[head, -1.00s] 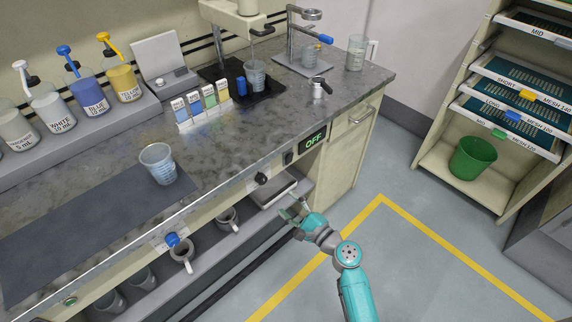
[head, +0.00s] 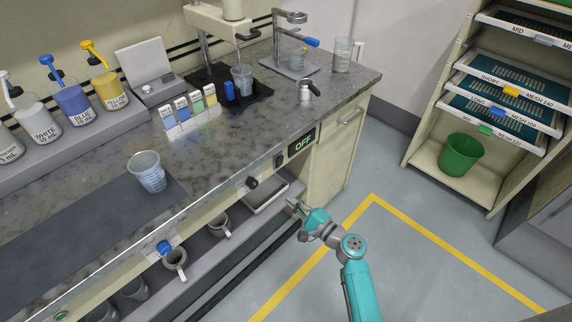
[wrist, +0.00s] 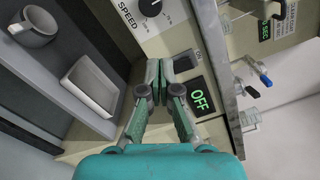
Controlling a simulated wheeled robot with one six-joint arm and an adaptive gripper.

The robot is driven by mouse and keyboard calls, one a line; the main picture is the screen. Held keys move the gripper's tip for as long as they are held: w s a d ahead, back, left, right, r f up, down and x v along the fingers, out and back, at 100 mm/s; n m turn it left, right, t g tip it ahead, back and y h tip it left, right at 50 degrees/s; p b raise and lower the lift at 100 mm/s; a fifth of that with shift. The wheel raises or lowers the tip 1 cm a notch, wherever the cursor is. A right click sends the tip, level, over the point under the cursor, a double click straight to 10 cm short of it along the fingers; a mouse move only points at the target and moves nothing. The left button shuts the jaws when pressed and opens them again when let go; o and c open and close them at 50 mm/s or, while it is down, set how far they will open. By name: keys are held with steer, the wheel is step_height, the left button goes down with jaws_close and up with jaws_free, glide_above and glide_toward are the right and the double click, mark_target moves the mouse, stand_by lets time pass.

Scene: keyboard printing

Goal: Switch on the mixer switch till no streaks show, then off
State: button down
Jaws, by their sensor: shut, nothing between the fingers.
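The mixer (head: 232,14) stands at the back of the bench, with a clear beaker (head: 242,76) under it; streaks inside are too small to tell. The black mixer switch (head: 279,160) is on the bench front, left of a lit display reading OFF (head: 302,143). In the wrist view the switch (wrist: 187,62) lies just beyond and right of the fingertips, partly hidden by them, with the OFF display (wrist: 200,97) below it. My gripper (head: 292,203) is shut and empty, in front of and below the panel; in the wrist view its fingertips (wrist: 166,70) point towards the switch.
A black speed knob (head: 252,183) sits left of the switch. Below are a shelf tray (head: 266,198) and mugs (head: 220,225). Another beaker (head: 147,172) stands on the bench mat. Color cards (head: 190,113) stand near the mixer. The floor right of my arm is clear.

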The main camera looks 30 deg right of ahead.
mark_target(281, 159)
steer(key=d+n+t, duration=0.1)
steer(key=d+n, duration=0.4)
steer(key=d, duration=0.3)
steer(key=shift+d+t, duration=0.3)
steer(key=shift+d, duration=0.1)
steer(key=shift+w, duration=0.1)
steer(key=x, duration=1.3)
steer(key=shift+w+a, duration=0.15)
steer(key=shift+w, duration=0.2)
steer(key=shift+w+r, duration=0.1)
steer(key=shift+w+a+r, duration=0.2)
steer(key=shift+w, duration=0.1)
steer(key=shift+d, duration=0.1)
